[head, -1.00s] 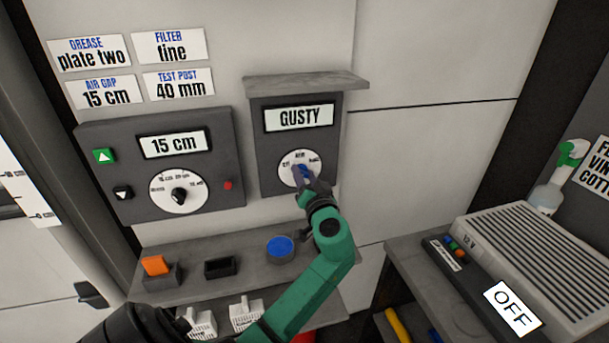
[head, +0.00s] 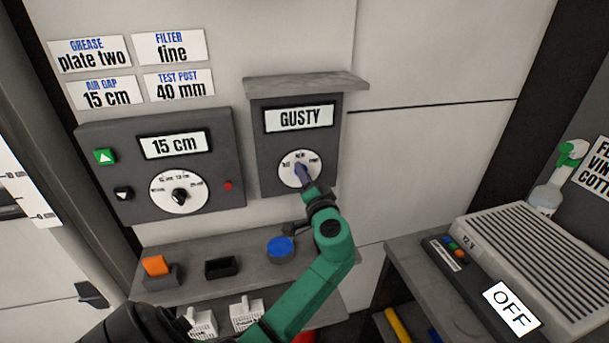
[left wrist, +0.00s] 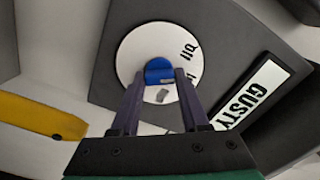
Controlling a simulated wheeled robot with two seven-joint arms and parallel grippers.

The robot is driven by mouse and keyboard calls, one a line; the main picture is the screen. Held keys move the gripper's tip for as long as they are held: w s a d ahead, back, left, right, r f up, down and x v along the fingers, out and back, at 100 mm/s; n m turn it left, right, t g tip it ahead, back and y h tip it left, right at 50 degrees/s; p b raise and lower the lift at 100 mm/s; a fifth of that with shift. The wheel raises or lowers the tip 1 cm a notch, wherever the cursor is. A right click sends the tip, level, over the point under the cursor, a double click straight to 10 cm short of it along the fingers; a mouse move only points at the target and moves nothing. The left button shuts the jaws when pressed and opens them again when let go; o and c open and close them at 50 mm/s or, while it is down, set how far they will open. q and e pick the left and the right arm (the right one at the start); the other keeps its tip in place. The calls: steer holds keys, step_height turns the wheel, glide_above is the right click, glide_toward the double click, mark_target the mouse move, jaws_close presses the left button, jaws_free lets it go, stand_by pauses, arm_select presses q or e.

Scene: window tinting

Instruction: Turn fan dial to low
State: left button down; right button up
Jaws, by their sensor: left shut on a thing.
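The fan dial (head: 287,172) is a white round face with small marks on a dark grey box, under a display (head: 300,117) reading GUSTY. Its blue knob (left wrist: 158,66) shows in the left wrist view at the centre of the white face. My left gripper (head: 302,170) reaches up to the dial from below. In the left wrist view its two fingers (left wrist: 160,78) are closed on the knob's sides. The fingers hide most of the knob in the head view. The dial's lettering is too small or partly covered to read fully. My right gripper is not in view.
A small ledge (head: 305,86) juts out above the fan box. Below is a shelf (head: 210,288) with an orange block and blue disc. A grey vented unit (head: 540,260) marked OFF stands right.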

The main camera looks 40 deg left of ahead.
arm_select(q)
steer(key=shift+f+m+p, duration=0.15)
steer(key=shift+m+p, duration=0.9)
steer(key=shift+m, duration=1.95)
steer(key=shift+c, duration=2)
jaws_free()
steer(key=shift+d, duration=0.1)
